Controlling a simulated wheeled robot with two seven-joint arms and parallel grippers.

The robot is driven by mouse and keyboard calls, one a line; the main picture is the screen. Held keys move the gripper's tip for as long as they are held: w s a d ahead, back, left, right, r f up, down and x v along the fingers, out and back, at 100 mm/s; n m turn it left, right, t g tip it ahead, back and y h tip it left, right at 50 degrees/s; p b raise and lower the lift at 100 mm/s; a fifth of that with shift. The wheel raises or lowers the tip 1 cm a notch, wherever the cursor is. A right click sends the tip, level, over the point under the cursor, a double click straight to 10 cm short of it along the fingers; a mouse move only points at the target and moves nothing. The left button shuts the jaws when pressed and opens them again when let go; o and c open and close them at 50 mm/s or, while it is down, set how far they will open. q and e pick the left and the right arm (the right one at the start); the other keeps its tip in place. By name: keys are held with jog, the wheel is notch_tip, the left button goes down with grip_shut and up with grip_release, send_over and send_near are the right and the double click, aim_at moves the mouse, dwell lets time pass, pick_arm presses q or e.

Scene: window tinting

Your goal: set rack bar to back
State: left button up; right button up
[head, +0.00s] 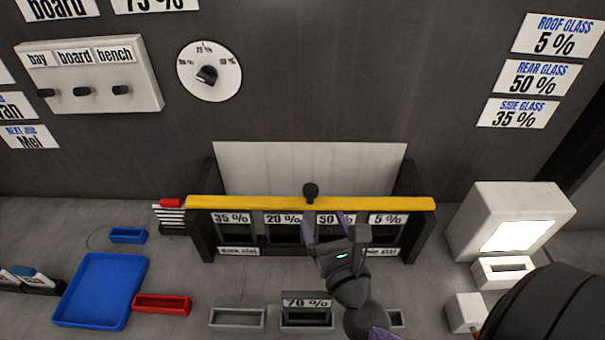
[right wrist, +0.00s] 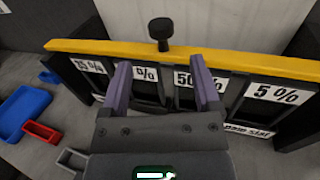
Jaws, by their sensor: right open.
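The yellow rack bar (head: 260,203) lies across the front top of the dark rack (head: 205,235), above slots labelled 35 %, 20 %, 50 % and 5 %. A black knob (head: 311,191) stands up from its middle. The bar (right wrist: 240,62) and knob (right wrist: 161,32) also show in the right wrist view. My right gripper (head: 326,222) is open and empty, in front of the 50 % slot and just below the bar. In the right wrist view its purple fingers (right wrist: 160,80) point towards the bar, with the knob beyond them. My left gripper is not in view.
A pale panel (head: 300,165) stands behind the bar. A white box (head: 515,215) with a lit face is at right. A blue tray (head: 100,290), red bin (head: 161,303) and grey bins (head: 237,319) lie in front. A dial (head: 209,72) and switch panel (head: 90,75) are on the wall.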

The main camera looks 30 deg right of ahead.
aim_at(313, 198)
jog(key=x, duration=0.8)
jog(key=shift+w+d+p, duration=0.1)
jog(key=shift+w+p, duration=0.2)
jog(key=shift+p, duration=0.1)
jog(key=shift+c, duration=0.2)
grip_shut()
